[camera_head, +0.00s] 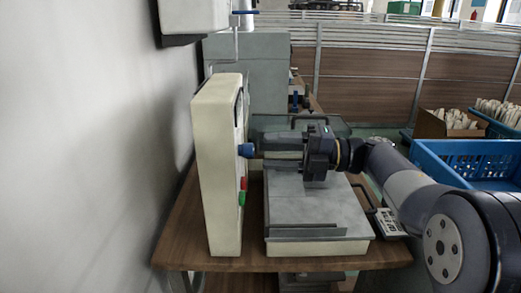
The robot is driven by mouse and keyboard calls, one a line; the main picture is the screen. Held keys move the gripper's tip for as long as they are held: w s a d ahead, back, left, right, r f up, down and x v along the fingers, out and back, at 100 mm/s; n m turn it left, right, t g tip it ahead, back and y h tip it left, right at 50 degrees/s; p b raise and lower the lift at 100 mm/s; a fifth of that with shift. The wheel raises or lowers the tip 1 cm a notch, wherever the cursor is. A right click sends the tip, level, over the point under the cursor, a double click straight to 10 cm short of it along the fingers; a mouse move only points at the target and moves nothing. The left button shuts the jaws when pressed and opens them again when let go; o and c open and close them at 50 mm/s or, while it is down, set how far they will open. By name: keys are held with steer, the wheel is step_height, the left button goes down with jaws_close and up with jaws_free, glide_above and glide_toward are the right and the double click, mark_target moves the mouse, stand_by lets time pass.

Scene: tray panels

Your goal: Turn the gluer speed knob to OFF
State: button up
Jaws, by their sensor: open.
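A cream panel box (218,165) stands upright on the wooden table, seen nearly edge-on, with its front facing right. A blue knob (246,150) sticks out of that front, with a red button (243,184) and a green button (241,199) below it. I take the blue knob to be the speed knob; its markings and setting are hidden by the angle. My gripper (262,151) reaches in from the right at the knob's height, pointing left. It is open, with its fingertips at the knob's right end; I cannot tell whether they touch or straddle it.
A grey metal tray (318,228) lies on the table (185,240) under my gripper. A small keypad device (389,222) lies to its right. A grey machine (262,70) stands behind. Blue crates (465,160) and a cardboard box (430,127) are at the right. A wall is at the left.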

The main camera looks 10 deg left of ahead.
mark_target(246, 150)
steer(key=v, duration=0.6)
steer(key=shift+d, duration=0.35)
steer(key=shift+a, duration=0.1)
steer(key=x, duration=1)
steer(key=shift+a+m, duration=0.3)
